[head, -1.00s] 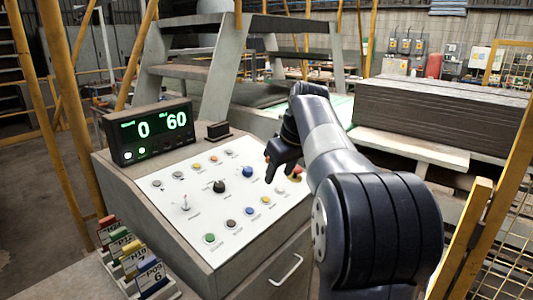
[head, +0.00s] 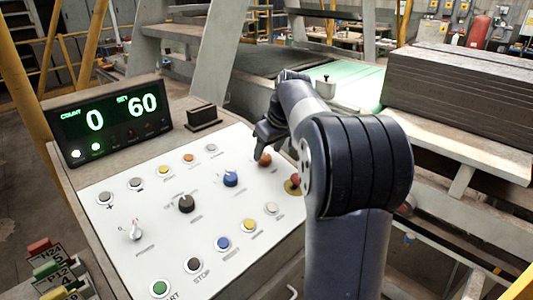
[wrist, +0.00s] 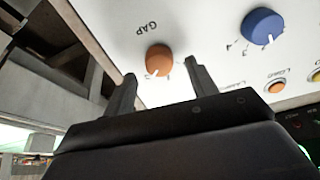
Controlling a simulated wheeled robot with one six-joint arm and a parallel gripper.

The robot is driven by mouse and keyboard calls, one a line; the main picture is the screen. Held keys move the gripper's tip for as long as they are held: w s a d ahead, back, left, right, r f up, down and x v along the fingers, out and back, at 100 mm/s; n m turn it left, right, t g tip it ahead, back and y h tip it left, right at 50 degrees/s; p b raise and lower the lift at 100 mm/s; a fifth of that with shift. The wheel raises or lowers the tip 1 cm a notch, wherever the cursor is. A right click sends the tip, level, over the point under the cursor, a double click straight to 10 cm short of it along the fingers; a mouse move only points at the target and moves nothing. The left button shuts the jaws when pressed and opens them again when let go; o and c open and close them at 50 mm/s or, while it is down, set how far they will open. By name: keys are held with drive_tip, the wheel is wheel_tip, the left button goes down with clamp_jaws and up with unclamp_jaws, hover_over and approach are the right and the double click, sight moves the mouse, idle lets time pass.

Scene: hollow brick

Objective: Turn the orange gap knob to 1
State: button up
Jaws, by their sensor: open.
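The orange gap knob (wrist: 159,60) sits on the white control panel under the label GAP in the wrist view. Its white pointer line faces the gripper side, near small markings too small to read surely. In the head view the orange knob (head: 264,159) shows at the panel's far right, just below my gripper (head: 265,140). In the wrist view my gripper (wrist: 160,85) is open, with one finger on each side of the knob's near edge. The fingers look apart from the knob; I cannot tell their height above the panel.
A blue knob (wrist: 262,27) is beside the orange one. A red mushroom button (head: 294,182) stands close to my arm. Stacked boards (head: 460,92) lie at right.

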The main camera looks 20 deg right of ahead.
sight(265, 159)
drive_tip(key=shift+x, duration=1.2)
drive_tip(key=shift+c, duration=0.4)
drive_tip(key=c, duration=0.9)
drive_tip(key=shift+o, duration=0.2)
